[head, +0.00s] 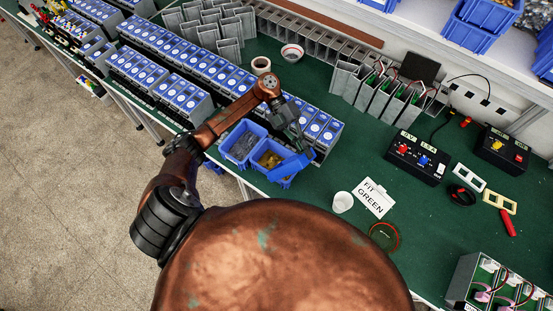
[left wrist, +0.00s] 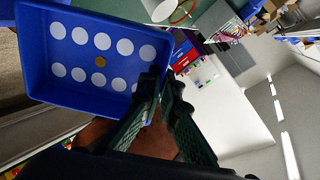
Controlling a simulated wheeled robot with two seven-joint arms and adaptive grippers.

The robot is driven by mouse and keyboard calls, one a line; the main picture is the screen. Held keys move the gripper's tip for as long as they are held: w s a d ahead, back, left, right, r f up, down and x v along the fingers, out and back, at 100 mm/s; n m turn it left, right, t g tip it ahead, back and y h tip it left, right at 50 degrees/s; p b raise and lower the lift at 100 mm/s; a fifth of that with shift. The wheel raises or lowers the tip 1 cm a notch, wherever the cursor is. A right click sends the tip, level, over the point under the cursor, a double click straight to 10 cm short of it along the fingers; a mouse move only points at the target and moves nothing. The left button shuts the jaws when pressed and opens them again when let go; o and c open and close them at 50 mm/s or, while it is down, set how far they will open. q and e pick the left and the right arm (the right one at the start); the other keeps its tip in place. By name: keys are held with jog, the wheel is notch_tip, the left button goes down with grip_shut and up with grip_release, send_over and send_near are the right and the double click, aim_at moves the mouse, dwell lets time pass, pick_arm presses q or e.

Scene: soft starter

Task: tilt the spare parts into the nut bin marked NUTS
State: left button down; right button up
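My left gripper (head: 297,143) hangs over the small bins at the bench's front edge. In the left wrist view its fingers (left wrist: 155,100) close at the rim of a blue tray (left wrist: 38,70). The tray has rows of white discs and one small brass-coloured piece (left wrist: 99,62) on it. In the head view the blue tray (head: 291,166) is tilted beside and partly over a blue bin with brass-coloured parts (head: 269,159). Another blue bin with grey parts (head: 243,146) stands to its left. No NUTS marking is readable. My right gripper is out of view.
Rows of blue-topped units (head: 187,97) line the bench behind and left of the bins. A black control box (head: 417,158) stands farther right. Green bench top is clear between.

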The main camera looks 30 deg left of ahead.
pick_arm(q)
jog(key=d+p, duration=0.1)
jog(key=s+y+p, duration=0.1)
jog(key=p, duration=0.1)
jog(key=shift+d+t, duration=0.3)
jog(key=shift+d, duration=0.1)
jog(key=s+d+f+t+y+p, duration=0.4)
jog(key=s+d+f+y+p, duration=0.1)
jog(key=d+f+y, duration=0.5)
jog(key=shift+s+d+f+t+p, duration=0.15)
jog(key=shift+d+f+t+p, duration=0.25)
jog(key=shift+d, duration=0.7)
